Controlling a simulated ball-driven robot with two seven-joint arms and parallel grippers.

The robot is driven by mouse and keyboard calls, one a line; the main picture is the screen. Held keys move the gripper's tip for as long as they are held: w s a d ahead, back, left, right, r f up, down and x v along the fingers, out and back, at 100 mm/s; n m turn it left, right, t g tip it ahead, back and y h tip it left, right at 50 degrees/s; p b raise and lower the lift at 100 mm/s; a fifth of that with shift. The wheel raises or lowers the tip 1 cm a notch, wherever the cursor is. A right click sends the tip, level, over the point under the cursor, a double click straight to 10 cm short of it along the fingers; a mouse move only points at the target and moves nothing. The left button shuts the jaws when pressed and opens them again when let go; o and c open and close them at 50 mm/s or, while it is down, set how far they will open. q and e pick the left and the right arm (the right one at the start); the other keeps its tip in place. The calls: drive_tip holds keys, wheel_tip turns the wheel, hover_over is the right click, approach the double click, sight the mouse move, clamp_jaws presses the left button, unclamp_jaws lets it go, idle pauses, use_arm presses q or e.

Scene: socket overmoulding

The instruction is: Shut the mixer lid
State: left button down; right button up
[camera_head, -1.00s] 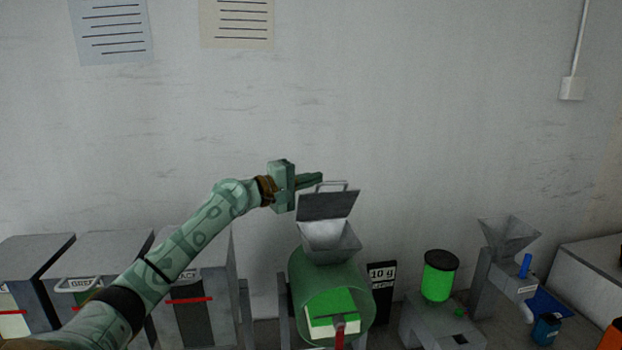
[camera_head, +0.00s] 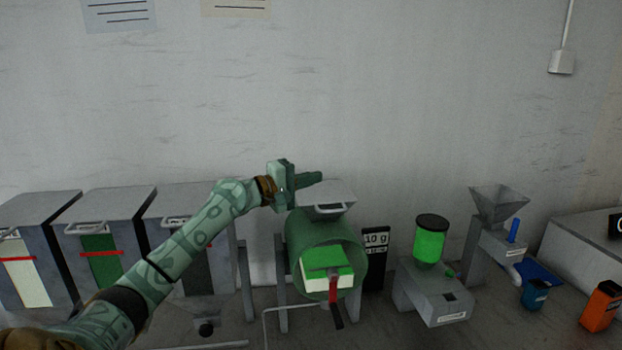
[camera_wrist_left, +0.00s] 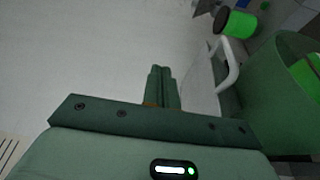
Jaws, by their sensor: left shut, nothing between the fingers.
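The mixer is a green drum (camera_head: 300,232) with a grey hopper on top. Its grey lid (camera_head: 333,192) lies down flat over the hopper mouth, with its light handle bar on the upper face. In the left wrist view the lid handle (camera_wrist_left: 231,65) shows to the right of my fingers. My left gripper (camera_head: 310,179) is shut and empty, at the lid's left rear edge; I cannot tell whether it touches the lid. Its closed fingers also show in the left wrist view (camera_wrist_left: 161,88). My right gripper is not in view.
Grey lidded bins (camera_head: 105,205) stand at the left behind my left arm.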

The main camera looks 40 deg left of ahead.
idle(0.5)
use_arm(q)
drive_tip(key=s+d+r, duration=0.9)
drive_tip(key=s+r, duration=0.1)
drive_tip(key=r, duration=0.3)
drive_tip(key=shift+s, duration=0.35)
